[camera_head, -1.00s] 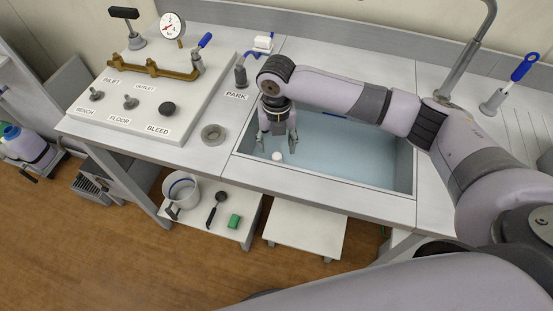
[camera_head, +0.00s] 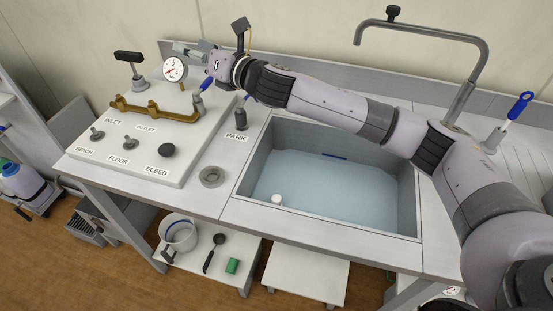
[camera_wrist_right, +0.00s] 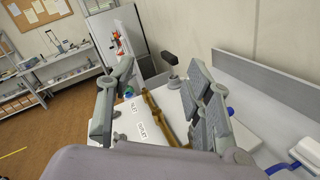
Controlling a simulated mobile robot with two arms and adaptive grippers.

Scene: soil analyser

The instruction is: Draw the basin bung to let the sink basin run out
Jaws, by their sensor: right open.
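The sink basin (camera_head: 408,205) holds bluish water. A short white cylinder (camera_head: 276,200), which looks like the basin bung, stands in it near the front left corner. My right gripper (camera_head: 186,50) is up behind the panel by the gauge, well above and to the left of the basin. It points left, away from the white cylinder. In the right wrist view my right gripper (camera_wrist_right: 162,82) has its fingers wide apart with nothing between them. My left gripper is in no view.
A white panel (camera_head: 120,165) carries a gauge (camera_head: 175,69), brass pipework (camera_head: 155,112) and knobs. A grey ring (camera_head: 212,177) lies on the worktop. A tall tap (camera_head: 462,95) stands behind the basin. A bucket (camera_head: 180,232) sits on a lower shelf. The air above the basin's front is clear.

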